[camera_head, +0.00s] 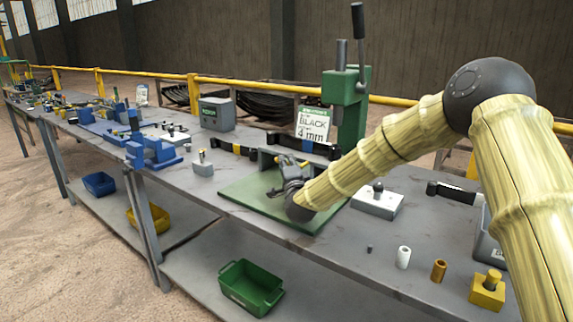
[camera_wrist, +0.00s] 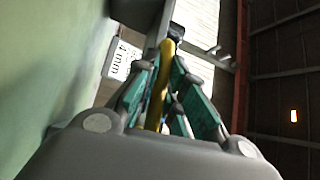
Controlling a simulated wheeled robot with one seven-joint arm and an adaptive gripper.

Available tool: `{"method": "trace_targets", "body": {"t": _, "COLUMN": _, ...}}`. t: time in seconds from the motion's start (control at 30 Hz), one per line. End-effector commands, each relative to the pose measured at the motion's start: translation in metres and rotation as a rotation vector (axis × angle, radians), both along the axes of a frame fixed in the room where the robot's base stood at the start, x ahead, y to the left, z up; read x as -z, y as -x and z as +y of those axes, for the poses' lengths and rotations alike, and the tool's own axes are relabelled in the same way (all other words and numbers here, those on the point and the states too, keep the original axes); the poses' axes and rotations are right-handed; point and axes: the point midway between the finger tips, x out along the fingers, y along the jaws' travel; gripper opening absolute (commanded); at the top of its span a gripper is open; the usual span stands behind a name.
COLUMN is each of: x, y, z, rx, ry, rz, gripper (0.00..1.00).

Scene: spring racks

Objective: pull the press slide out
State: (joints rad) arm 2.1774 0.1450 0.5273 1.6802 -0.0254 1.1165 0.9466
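The green press (camera_head: 350,100) stands at the back of the workbench, with a black-tipped lever pointing up. I cannot tell which part is the slide, as my arm covers much of the press base. My gripper (camera_head: 290,174) is low over the mat, in front of the press. In the wrist view its teal-padded fingers (camera_wrist: 166,68) have a gap between them. A yellow bar with a dark piece at its far end shows through the gap; I cannot tell whether it is touched.
A white block with a black knob (camera_head: 377,200) is right of the mat. Small cylinders and a yellow block (camera_head: 487,291) lie near the front right. A blue vise (camera_head: 150,152) is to the left.

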Motion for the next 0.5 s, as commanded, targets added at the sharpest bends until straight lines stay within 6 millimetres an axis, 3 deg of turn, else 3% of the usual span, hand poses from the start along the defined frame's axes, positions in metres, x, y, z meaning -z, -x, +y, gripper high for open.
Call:
{"method": "trace_targets", "body": {"t": 0.27, "x": 0.001, "y": 0.002, "z": 0.001, "rx": 0.0, "ry": 0.0, "rz": 0.001, "gripper": 0.0}}
{"method": "trace_targets", "body": {"t": 0.5, "x": 0.003, "y": 0.022, "z": 0.016, "rx": -0.002, "ry": 0.001, "rz": 0.003, "gripper": 0.0}}
